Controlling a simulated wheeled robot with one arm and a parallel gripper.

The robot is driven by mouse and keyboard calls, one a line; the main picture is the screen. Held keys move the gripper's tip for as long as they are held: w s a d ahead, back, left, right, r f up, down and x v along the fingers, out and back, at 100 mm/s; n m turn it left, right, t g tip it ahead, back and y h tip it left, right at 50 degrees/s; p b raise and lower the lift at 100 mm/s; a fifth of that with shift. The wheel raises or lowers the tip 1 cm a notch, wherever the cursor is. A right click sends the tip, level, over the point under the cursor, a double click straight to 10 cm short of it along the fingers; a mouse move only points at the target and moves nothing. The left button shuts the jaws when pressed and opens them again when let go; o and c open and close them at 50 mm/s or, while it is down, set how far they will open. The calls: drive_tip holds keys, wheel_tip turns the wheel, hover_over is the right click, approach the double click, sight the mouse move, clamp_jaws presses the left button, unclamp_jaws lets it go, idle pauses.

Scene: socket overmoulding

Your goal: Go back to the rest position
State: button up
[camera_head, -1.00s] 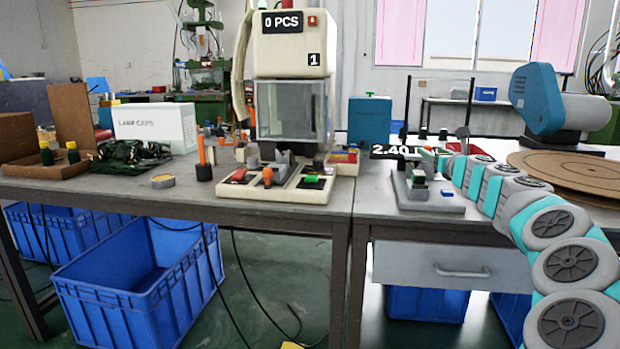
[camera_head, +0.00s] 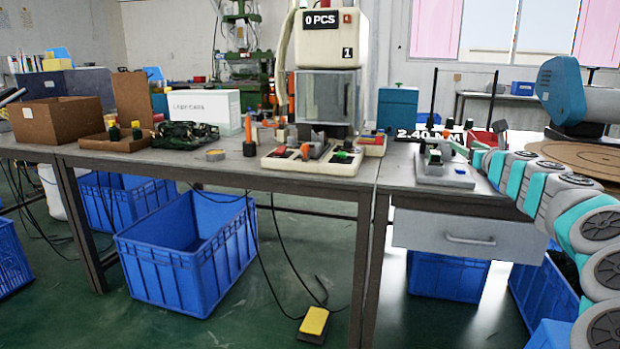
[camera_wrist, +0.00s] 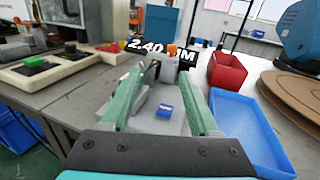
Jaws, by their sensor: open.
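My gripper (camera_wrist: 162,108) is open in the wrist view, its two green fingers apart with nothing held between them. Beyond and below the fingers is a grey fixture (camera_wrist: 155,122) on the table, with a small blue block (camera_wrist: 165,111) on it. In the head view my arm reaches in from the right, and the grey fixture (camera_head: 447,176) stands near its end.
A blue tray (camera_wrist: 262,150) and a red bin (camera_wrist: 227,72) lie right of my gripper. The overmoulding press (camera_head: 328,40) stands on the left table. A cardboard turntable (camera_head: 585,156) is at right. Blue crates (camera_head: 190,250) and a yellow pedal (camera_head: 314,321) are on the floor.

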drive_tip(key=s+a+r+n+g+y, duration=0.1)
drive_tip(key=s+a+n+y, duration=0.1)
drive_tip(key=a+n, duration=0.35)
drive_tip(key=s+a+n+g+y, duration=0.1)
drive_tip(key=s+a+n+y, duration=0.15)
drive_tip(key=a, duration=0.65)
drive_tip(key=s+a+r+n+g+y, duration=0.1)
drive_tip(key=s+a+n+y, duration=0.15)
drive_tip(key=a, duration=0.45)
drive_tip(key=s+a+f+n+g+y, duration=0.1)
drive_tip(key=s+a+f+n+g, duration=0.25)
drive_tip(key=s+a+n, duration=0.35)
drive_tip(key=s+a+f+n+g, duration=0.3)
drive_tip(key=s+a+f+n, duration=0.2)
drive_tip(key=s+a, duration=0.25)
drive_tip(key=s+f+n+g+h, duration=0.2)
drive_tip(key=s+f+n+g, duration=0.15)
drive_tip(key=s+f, duration=0.45)
drive_tip(key=s+f+n+g+h, duration=0.15)
drive_tip(key=s+f+n, duration=0.3)
drive_tip(key=s, duration=0.55)
drive_tip(key=s+d+f+n+g+h, duration=0.2)
drive_tip(key=s+d+f, duration=0.3)
drive_tip(key=s, duration=0.4)
drive_tip(key=s+d+f+n+g+h+p, duration=0.1)
drive_tip(key=s+d+f, duration=0.4)
drive_tip(key=s, duration=0.5)
drive_tip(key=shift+s+d+n+g+h, duration=0.25)
drive_tip(key=shift+n+g+h, duration=0.65)
drive_tip(key=shift+g, duration=0.25)
